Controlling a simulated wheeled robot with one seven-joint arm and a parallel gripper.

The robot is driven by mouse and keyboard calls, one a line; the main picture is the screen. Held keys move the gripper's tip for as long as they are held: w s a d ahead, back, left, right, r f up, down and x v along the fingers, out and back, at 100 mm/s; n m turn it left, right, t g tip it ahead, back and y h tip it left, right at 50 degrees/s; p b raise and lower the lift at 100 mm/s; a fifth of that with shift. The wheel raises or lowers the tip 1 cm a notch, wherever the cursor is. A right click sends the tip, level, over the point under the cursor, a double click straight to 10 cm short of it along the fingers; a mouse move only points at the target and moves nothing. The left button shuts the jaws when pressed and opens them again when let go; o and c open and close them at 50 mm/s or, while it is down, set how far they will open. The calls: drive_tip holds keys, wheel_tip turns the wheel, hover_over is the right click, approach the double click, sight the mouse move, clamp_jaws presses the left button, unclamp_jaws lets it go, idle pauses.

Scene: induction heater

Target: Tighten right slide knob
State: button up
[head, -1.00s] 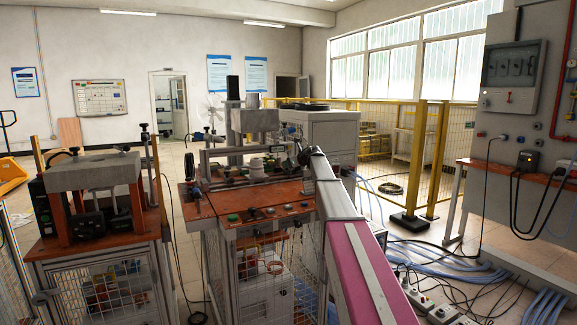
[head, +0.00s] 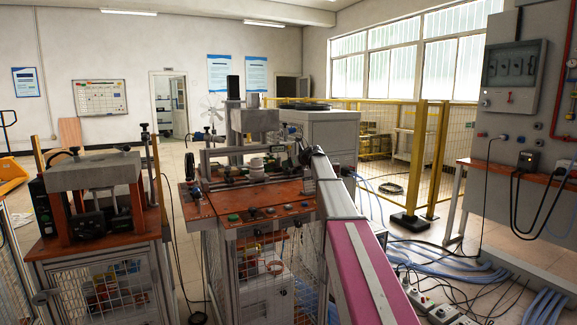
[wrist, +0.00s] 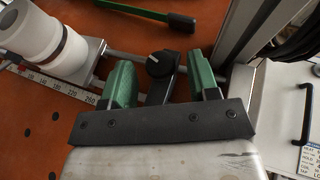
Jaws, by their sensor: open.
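My gripper (wrist: 160,70) is open, with one green finger on each side of the knob. Gaps show between the knob and both fingers. A white cylinder (wrist: 42,42) with a dark band stands to the left by the rod. In the head view, my gripper (head: 304,156) is small at the right end of the orange-topped bench (head: 262,212), and the knob cannot be made out.
A ruler strip (wrist: 58,85) lies along the orange top, left of my gripper. A green-handled tool (wrist: 180,22) lies beyond the rod. An upright metal profile (wrist: 238,35) stands close to the right finger. Cables cover the floor right of the bench in the head view.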

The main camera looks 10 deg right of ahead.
drive_tip(key=v, duration=0.9)
drive_tip(key=shift+s+d, duration=0.25)
drive_tip(key=shift+s, duration=0.05)
